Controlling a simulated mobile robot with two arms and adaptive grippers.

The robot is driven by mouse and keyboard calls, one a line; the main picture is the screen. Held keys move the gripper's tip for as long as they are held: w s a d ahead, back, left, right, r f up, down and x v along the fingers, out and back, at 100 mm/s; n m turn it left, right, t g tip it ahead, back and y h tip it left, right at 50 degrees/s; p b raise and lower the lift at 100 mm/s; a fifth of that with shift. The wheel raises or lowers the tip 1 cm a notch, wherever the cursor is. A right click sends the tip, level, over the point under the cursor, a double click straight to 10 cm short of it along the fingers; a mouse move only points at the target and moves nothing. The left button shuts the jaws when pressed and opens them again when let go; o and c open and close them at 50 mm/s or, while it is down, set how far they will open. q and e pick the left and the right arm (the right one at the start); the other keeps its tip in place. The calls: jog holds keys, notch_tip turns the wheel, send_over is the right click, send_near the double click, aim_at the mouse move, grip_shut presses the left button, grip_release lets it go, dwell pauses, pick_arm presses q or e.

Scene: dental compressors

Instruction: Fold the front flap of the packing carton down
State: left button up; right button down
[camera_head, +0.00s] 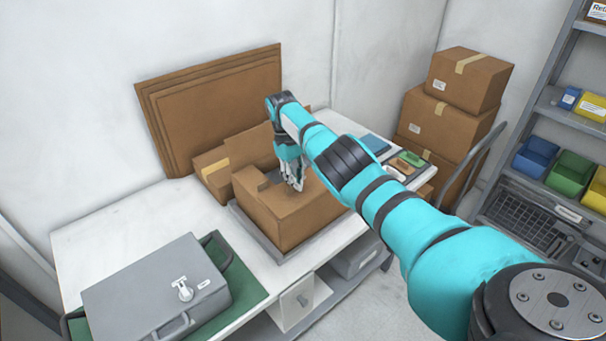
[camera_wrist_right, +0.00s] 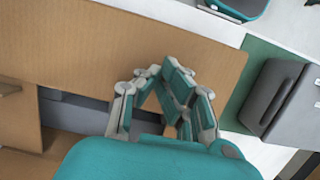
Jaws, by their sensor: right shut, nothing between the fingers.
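The brown packing carton (camera_head: 288,221) stands on a grey base on the white table. A cardboard panel (camera_head: 254,148) rises at its back. My right gripper (camera_head: 297,187) is shut and empty, pointing down at the carton's top. In the right wrist view its fingers (camera_wrist_right: 168,68) meet in front of a wide brown cardboard panel (camera_wrist_right: 100,48); I cannot tell whether they touch it. Grey shapes (camera_wrist_right: 72,112) show below that panel. I cannot clearly tell the front flap from the carton's front wall, and the arm hides part of the top. My left gripper is out of view.
A grey case (camera_head: 150,288) lies on a green mat (camera_head: 243,283) at the table's left. Flat cardboard sheets (camera_head: 215,100) lean on the wall. Stacked boxes (camera_head: 445,125) and a shelf with coloured bins (camera_head: 572,172) stand right.

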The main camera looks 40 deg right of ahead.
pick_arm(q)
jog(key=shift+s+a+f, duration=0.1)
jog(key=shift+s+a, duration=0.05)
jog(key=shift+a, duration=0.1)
pick_arm(e)
jog(key=shift+s+a+f, duration=0.1)
jog(key=shift+a+f, duration=0.2)
jog(key=shift+a, duration=0.45)
jog(key=c, duration=2)
grip_release()
jog(key=o, duration=0.7)
jog(key=shift+a+r, duration=0.2)
jog(key=shift+a, duration=0.3)
jog(key=shift+c, duration=0.2)
jog(key=o, duration=0.4)
jog(key=shift+r, duration=0.1)
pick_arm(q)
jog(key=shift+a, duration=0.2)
pick_arm(e)
jog(key=shift+o, duration=0.3)
jog(key=shift+d, duration=0.15)
jog(key=shift+d, duration=0.1)
jog(key=shift+d+r, duration=0.1)
jog(key=shift+r, duration=0.35)
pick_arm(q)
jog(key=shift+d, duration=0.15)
pick_arm(e)
jog(key=s+v, duration=0.2)
jog(key=v, duration=0.6)
jog(key=shift+r, duration=0.65)
